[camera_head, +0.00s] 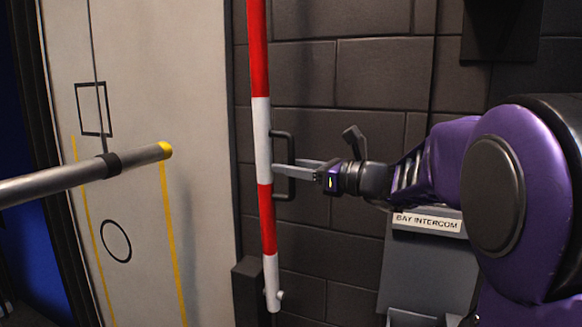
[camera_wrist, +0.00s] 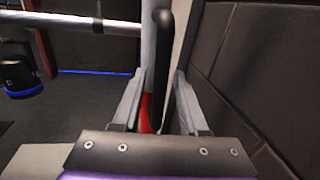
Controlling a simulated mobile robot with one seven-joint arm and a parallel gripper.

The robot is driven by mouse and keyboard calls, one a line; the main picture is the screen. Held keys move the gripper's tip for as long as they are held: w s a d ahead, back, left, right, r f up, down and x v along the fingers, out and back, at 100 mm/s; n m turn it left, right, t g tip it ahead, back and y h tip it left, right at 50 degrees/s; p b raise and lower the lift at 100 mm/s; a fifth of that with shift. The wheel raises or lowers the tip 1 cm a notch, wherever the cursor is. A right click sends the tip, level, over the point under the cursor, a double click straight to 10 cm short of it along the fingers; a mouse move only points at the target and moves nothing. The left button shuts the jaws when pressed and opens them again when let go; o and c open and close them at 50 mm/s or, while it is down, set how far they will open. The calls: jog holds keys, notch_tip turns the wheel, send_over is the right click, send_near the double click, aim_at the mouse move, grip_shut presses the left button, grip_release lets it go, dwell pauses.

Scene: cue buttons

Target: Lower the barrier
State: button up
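The barrier is a red and white striped pole (camera_head: 262,145) standing close to upright against the dark block wall in the head view. A black U-shaped handle (camera_head: 283,134) sticks out from its right side. My gripper (camera_head: 292,168) reaches in from the right at the handle's height, its fingers overlapping the handle. In the wrist view, the fingers of my gripper (camera_wrist: 159,88) are spread apart, with the black handle (camera_wrist: 163,70) between them. Gaps show beside the handle, so the gripper does not look closed on it. The pole is partly hidden behind the handle there.
A grey metal bar with a yellow tip (camera_head: 165,150) juts in from the left, in front of a pale panel (camera_head: 200,90) with black outlines and yellow lines. A grey intercom box (camera_head: 420,265) labelled "BAY INTERCOM" is on the wall below my arm.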

grip_shut()
dwell(1.2)
